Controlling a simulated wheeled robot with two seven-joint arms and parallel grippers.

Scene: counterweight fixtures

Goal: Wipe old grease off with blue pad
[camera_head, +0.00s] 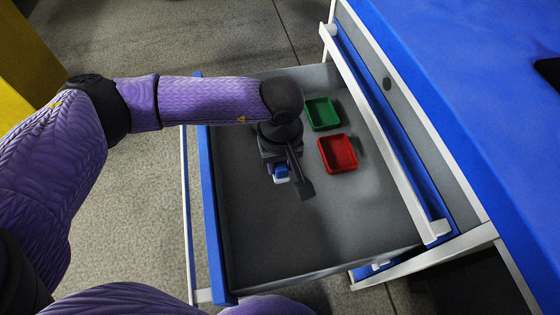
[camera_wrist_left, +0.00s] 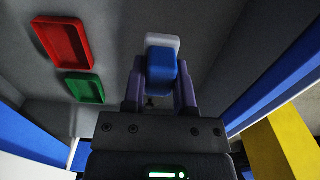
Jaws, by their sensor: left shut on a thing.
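My left gripper (camera_head: 281,172) reaches down into the open grey drawer (camera_head: 255,245). It is shut on the blue pad (camera_head: 281,170), which has a white part at its end. In the left wrist view the blue pad (camera_wrist_left: 161,68) sits between the two purple fingers, and the white part (camera_wrist_left: 163,41) shows beyond it. I cannot tell whether the pad touches the drawer floor. I cannot make out any grease; the gripper and arm hide part of the floor. My right gripper is not in view.
A green tray (camera_head: 322,127) and a red tray (camera_head: 352,167) lie in the drawer, right of my left gripper. The drawer's blue side wall (camera_head: 211,215) is on the left. A blue-topped cabinet (camera_head: 470,70) stands at right. The drawer floor toward the bottom is clear.

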